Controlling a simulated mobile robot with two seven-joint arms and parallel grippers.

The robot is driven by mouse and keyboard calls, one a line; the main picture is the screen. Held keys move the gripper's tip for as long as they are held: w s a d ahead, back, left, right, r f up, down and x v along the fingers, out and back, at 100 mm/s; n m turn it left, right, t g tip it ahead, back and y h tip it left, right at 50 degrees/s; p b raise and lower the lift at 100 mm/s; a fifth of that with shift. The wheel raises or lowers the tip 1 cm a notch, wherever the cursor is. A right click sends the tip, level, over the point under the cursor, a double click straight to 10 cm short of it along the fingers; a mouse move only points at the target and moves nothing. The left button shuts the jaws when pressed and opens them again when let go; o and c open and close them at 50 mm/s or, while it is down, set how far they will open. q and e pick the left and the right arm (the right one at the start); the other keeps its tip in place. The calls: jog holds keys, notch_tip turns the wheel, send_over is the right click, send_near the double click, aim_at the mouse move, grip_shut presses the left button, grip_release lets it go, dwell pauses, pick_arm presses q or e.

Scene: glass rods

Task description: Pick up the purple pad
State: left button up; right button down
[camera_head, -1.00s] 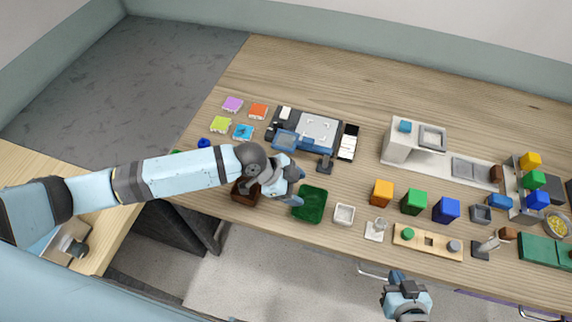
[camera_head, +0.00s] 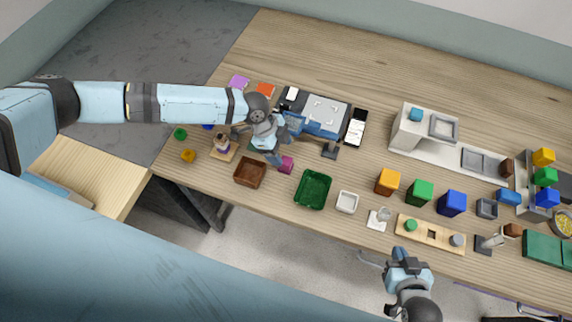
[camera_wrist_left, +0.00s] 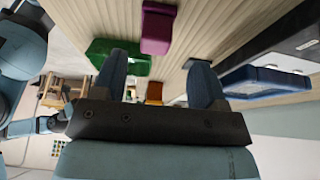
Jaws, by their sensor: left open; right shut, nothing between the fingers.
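The purple pad (camera_head: 239,82) lies flat at the far left of the table in the head view, just beyond my left forearm. I do not make it out in the left wrist view. My left gripper (camera_head: 272,153) is open and empty, to the right of and nearer than the pad, and well apart from it. Its two fingers (camera_wrist_left: 168,72) show in the left wrist view. A magenta block (camera_head: 286,164) is close to its fingertips; it also shows in the wrist view (camera_wrist_left: 158,28). My right gripper (camera_head: 407,258) is shut and empty beyond the table's front edge.
An orange pad (camera_head: 265,90) lies just right of the purple pad. A brown tray (camera_head: 250,173) and a green tray (camera_head: 312,190) stand near the front edge. A phone (camera_head: 356,128) lies right of a grey device (camera_head: 322,116). The back of the table is clear.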

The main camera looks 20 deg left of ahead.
aim_at(285, 160)
pick_arm(q)
jog(key=shift+f, duration=0.25)
jog(key=shift+d+f+b, duration=0.15)
jog(key=shift+f+b, duration=0.1)
jog(key=shift+b, duration=0.1)
jog(key=b+x, duration=0.2)
jog(key=x, duration=0.1)
jog(key=shift+s+f+b, duration=0.25)
jog(key=shift+f+b, duration=0.1)
jog(key=shift+b, duration=0.05)
jog(key=shift+d+f, duration=0.2)
jog(key=shift+f, duration=0.15)
jog(key=shift+r, duration=0.1)
jog(key=shift+c, duration=0.5)
jog(key=c, duration=0.9)
